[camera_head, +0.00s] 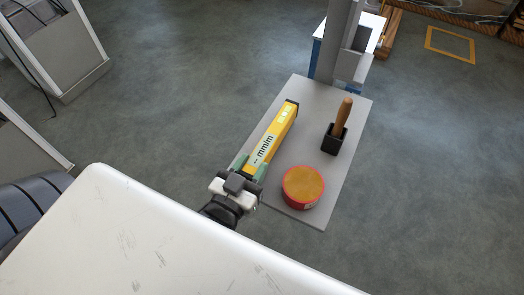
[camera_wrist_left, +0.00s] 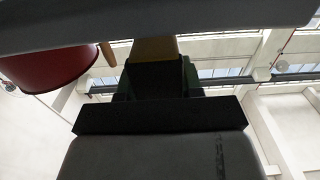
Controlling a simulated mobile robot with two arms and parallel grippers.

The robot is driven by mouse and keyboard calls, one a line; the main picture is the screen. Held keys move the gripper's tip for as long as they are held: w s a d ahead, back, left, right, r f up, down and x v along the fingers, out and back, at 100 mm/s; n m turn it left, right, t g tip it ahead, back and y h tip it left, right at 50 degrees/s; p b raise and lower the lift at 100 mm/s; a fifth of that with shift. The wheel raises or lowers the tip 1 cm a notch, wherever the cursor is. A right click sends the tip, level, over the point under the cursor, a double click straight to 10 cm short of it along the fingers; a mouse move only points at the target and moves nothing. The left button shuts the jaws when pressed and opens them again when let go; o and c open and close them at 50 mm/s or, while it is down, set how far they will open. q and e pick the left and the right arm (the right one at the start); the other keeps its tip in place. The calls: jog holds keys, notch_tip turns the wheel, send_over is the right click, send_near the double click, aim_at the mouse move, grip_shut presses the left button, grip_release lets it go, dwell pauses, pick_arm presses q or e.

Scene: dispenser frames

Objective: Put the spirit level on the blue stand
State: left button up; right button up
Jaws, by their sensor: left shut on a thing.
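The spirit level (camera_head: 268,146) is a long yellow bar with a dark far end and pale label, in the head view. My left gripper (camera_head: 247,172) is shut on its near end. The level is over the grey board (camera_head: 306,95); I cannot tell whether it touches it. In the left wrist view the level (camera_wrist_left: 155,48) shows end-on beyond the dark gripper parts (camera_wrist_left: 158,80). A blue-sided stand with a pale top (camera_head: 316,54) is at the upper right in the head view, partly hidden by a grey post. My right gripper is not in view.
A red-rimmed round thing with an orange top (camera_head: 303,187) and a black holder with a wooden handle (camera_head: 341,117) stand on the board, right of the level. The grey post (camera_head: 336,35) rises at the board's far end. A white surface (camera_head: 150,245) is in front.

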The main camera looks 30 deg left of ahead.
aim_at(262, 150)
pick_arm(q)
jog(key=shift+w, duration=0.7)
jog(key=w, duration=0.3)
jog(key=shift+w+d+r+p, duration=0.1)
jog(key=shift+w+r+p, duration=0.05)
jog(key=shift+p, duration=0.25)
jog(key=shift+f, duration=0.95)
jog(key=shift+f, duration=0.1)
jog(key=o, duration=1)
jog(key=shift+o, duration=0.2)
